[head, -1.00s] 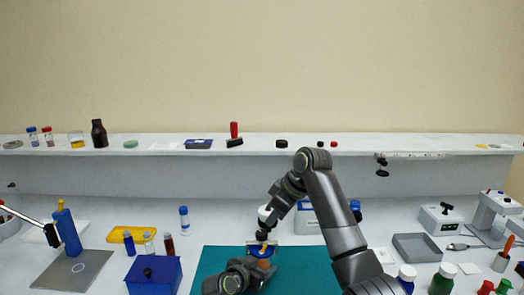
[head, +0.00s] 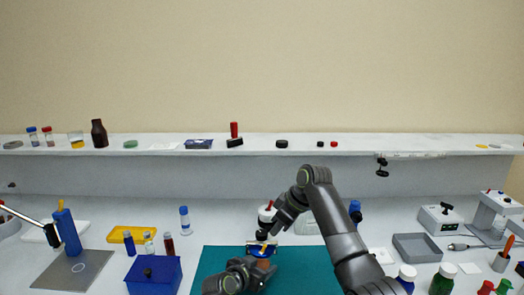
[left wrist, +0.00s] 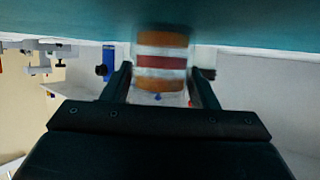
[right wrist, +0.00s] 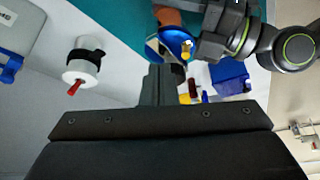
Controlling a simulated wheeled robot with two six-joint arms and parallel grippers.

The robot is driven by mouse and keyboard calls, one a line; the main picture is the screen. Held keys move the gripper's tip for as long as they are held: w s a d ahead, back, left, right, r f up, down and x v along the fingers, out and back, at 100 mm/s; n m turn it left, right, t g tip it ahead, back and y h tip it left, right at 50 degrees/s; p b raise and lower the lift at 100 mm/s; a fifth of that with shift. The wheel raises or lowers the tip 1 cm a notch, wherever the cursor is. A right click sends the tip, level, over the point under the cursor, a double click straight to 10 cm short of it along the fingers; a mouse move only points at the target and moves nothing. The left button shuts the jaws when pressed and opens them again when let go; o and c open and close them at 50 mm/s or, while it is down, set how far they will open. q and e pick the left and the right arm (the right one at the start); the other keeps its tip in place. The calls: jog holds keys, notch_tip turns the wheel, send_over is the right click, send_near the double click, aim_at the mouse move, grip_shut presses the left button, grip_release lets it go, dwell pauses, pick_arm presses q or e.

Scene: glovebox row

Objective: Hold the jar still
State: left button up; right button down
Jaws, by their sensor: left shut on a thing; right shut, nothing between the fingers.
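The jar (left wrist: 160,62) has orange, white and dark red bands and stands between the two fingers of my left gripper (left wrist: 162,78), which is shut on it. In the head view my left gripper (head: 258,272) hides much of the jar, and only its orange side (head: 264,263) shows. A shiny blue lid (head: 261,251) with a small yellow mark tops the jar; it also shows in the right wrist view (right wrist: 178,43). My right gripper (head: 264,236) is shut and empty just above the lid. I cannot tell whether its fingertips (right wrist: 163,76) touch the lid.
A teal mat (head: 212,262) lies under the jar. A white bottle (right wrist: 82,66) with a black band and red tip stands close behind. A blue box (head: 154,276) and yellow tray (head: 126,234) are left. A grey tray (head: 416,246) and capped bottles (head: 441,280) are right.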

jog(key=shift+f, duration=0.4)
jog(key=shift+a, duration=0.35)
dwell(0.4)
jog(key=shift+s+a, duration=0.1)
jog(key=shift+s, duration=0.05)
jog(key=shift+s+a, duration=0.25)
jog(key=shift+s, duration=0.3)
jog(key=shift+s+a, duration=0.3)
jog(key=shift+a, duration=0.1)
dwell(0.4)
jog(key=shift+d, duration=0.1)
